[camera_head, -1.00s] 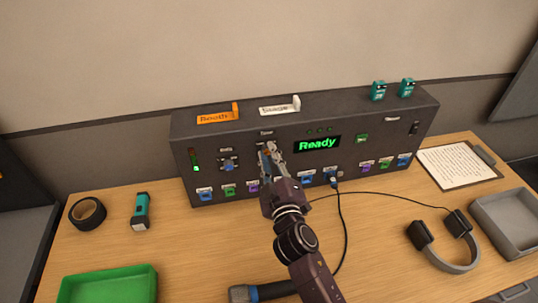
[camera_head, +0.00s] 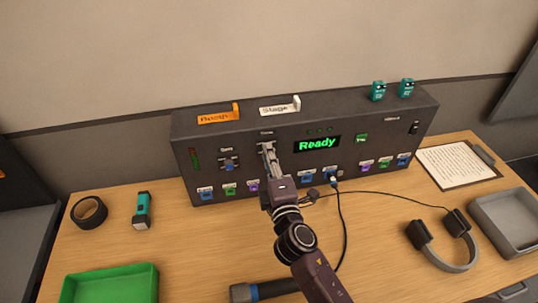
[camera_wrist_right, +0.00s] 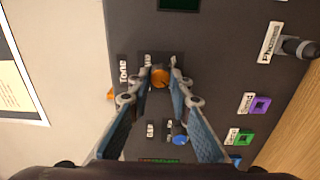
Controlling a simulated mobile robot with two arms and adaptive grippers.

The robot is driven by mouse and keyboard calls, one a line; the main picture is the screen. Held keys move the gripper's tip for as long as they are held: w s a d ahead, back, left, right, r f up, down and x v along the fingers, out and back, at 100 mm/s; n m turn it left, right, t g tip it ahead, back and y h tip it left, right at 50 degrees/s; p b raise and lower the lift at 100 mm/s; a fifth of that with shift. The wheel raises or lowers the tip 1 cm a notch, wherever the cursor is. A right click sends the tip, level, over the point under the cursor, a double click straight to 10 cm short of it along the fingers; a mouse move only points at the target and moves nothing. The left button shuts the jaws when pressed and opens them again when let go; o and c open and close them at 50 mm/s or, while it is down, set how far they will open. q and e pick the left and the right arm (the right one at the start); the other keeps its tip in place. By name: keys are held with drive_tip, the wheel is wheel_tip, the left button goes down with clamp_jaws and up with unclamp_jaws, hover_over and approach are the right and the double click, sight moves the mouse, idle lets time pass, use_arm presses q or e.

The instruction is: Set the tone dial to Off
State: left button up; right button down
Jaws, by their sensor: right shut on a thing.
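The tone dial is a round orange knob (camera_wrist_right: 160,77) beside the "Tone" label (camera_wrist_right: 122,72) in the right wrist view. My right gripper (camera_wrist_right: 160,84) has its fingertips on either side of the knob and is shut on it. In the head view my right gripper (camera_head: 267,150) reaches the front of the dark control panel (camera_head: 360,118) and hides the dial. Which mark the dial points to cannot be told. My left gripper is not in view.
A blue knob (camera_head: 228,165) sits left of the dial, and a green "Ready" display (camera_head: 317,144) to its right. Coloured sockets line the panel's lower edge, one with a plugged cable (camera_head: 342,225). A microphone (camera_head: 262,291) and headphones (camera_head: 445,243) lie on the table.

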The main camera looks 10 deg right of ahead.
drive_tip(key=shift+f, duration=0.15)
idle(0.3)
drive_tip(key=c, duration=1.9)
unclamp_jaws()
drive_tip(key=shift+o, duration=0.7)
drive_tip(key=s, duration=1.2)
drive_tip(key=shift+s+a, duration=0.1)
drive_tip(key=shift+s, duration=0.05)
